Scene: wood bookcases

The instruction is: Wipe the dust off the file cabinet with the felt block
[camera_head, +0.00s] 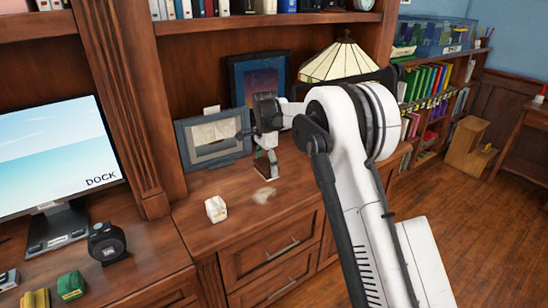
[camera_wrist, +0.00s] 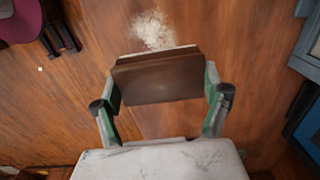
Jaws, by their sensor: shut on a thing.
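The wooden file cabinet (camera_head: 268,250) has drawers with metal handles and a flat brown top. A pale patch of dust (camera_head: 264,195) lies on its top; it also shows in the wrist view (camera_wrist: 152,28). My gripper (camera_head: 267,170) points down over the cabinet top, behind the dust patch. In the wrist view, its two fingers are shut on the dark brown felt block (camera_wrist: 157,82), one on each side. A pale edge shows along the block's side toward the dust. I cannot tell whether the block touches the top.
A small white object (camera_head: 215,209) stands left of the dust. A grey picture frame (camera_head: 185,150) and a blue-dark frame (camera_head: 233,75) stand behind. A lamp with a cream shade (camera_head: 338,61) is at the back right. The front of the cabinet top is mostly clear.

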